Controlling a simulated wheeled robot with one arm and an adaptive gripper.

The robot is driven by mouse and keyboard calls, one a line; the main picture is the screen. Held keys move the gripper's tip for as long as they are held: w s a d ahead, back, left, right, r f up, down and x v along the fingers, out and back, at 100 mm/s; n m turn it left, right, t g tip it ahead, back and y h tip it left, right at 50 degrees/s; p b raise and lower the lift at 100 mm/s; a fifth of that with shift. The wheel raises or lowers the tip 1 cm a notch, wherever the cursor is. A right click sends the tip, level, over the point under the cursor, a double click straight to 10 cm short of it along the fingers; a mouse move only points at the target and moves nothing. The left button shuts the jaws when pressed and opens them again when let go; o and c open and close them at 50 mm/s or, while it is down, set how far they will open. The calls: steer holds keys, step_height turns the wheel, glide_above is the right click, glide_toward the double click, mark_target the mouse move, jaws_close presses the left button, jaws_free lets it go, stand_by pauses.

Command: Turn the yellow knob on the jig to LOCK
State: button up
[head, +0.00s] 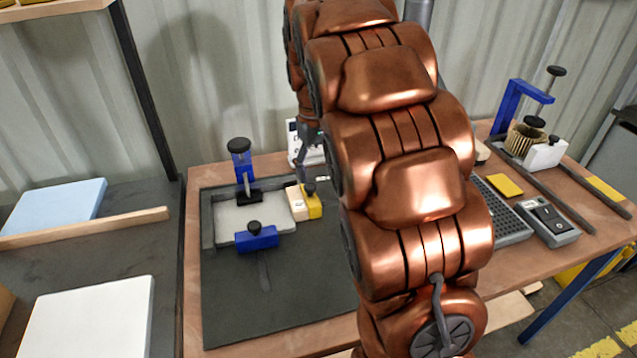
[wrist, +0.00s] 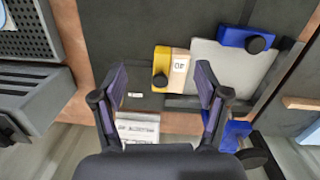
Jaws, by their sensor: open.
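The jig (head: 209,233) lies on a dark mat at the left of the wooden bench and holds a pale grey plate (head: 262,217). At the plate's right end stands a yellow block (head: 314,207) with a dark knob (head: 310,189) on top, beside a cream block (head: 296,203). My gripper (wrist: 162,78) is open and empty. In the wrist view the yellow block (wrist: 161,58) and its dark knob (wrist: 159,81) appear between the fingertips; I cannot tell the height gap. In the head view my arm hides part of the gripper. I cannot read a LOCK mark.
A tall blue clamp (head: 240,165) stands at the jig's back and a blue block with a black knob (head: 257,238) at its front. A white sign (wrist: 137,127) stands behind. At right are a perforated grey tray (head: 505,222) and a grey device (head: 548,222).

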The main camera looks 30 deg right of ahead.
steer(key=shift+s+a, duration=0.75)
steer(key=shift+s, duration=0.3)
steer(key=shift+s+a, duration=0.75)
steer(key=shift+s, duration=0.25)
steer(key=s+a+f, duration=0.2)
steer(key=s+a, duration=0.1)
steer(key=s, duration=0.5)
steer(key=s+a+f+n, duration=0.1)
steer(key=s+a, duration=0.3)
steer(key=s, duration=0.4)
steer(key=s+a+f, duration=0.2)
steer(key=s+a, duration=0.2)
steer(key=s, duration=0.4)
steer(key=shift+s+f+n+g, duration=0.25)
steer(key=shift+f+n+g, duration=0.05)
steer(key=shift+f+g, duration=0.1)
